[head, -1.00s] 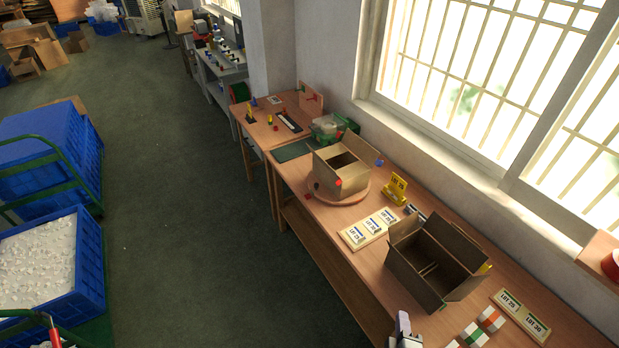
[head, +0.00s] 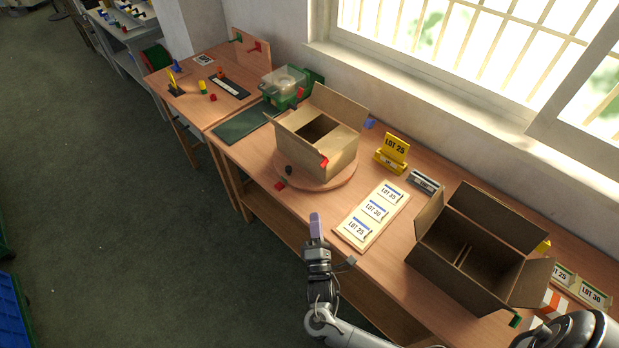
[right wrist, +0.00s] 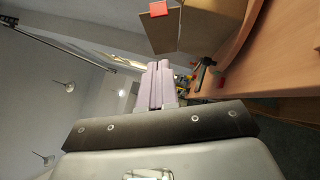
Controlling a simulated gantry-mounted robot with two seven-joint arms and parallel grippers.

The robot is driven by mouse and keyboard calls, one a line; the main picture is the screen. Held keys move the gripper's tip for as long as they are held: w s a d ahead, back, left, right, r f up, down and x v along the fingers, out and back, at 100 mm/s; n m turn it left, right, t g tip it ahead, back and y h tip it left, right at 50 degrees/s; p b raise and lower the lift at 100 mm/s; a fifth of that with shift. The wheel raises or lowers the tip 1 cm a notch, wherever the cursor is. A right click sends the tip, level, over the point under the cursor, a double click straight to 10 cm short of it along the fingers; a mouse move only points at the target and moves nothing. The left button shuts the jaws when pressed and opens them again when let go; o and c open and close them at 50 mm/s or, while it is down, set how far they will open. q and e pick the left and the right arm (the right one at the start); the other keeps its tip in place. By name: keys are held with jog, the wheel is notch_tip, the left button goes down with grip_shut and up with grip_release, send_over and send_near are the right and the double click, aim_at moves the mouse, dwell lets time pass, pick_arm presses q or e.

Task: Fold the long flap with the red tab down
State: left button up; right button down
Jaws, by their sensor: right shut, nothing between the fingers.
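The cardboard box (head: 337,158) stands on a round wooden turntable (head: 337,184) on the bench, its top partly open with a dark gap. A red tab (head: 324,162) shows at its near side, and a flap (head: 340,105) stands up at the back. A blue tab (head: 369,123) shows at the right. In the right wrist view a brown flap (right wrist: 163,35) carries the red tab (right wrist: 158,9), beyond my fingertips. My right gripper (head: 316,226) is shut and empty, in front of the bench's near edge, apart from the box. It also shows in the wrist view (right wrist: 160,78). My left gripper is out of view.
A board of LOT cards (head: 371,216) lies right of the turntable. A yellow LOT 25 stand (head: 391,153) is behind it. A larger open box (head: 470,250) stands at the right. A green-based clear bin (head: 287,86) is behind the turntable, and a dark mat (head: 240,124) lies left.

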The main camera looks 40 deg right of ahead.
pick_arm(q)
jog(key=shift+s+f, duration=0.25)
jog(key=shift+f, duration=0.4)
pick_arm(e)
jog(key=s+d+x, duration=0.1)
jog(key=x, duration=1.2)
jog(key=shift+d+r, duration=0.4)
jog(key=shift+r, duration=0.05)
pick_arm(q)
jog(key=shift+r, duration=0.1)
pick_arm(e)
jog(key=shift+r, duration=0.1)
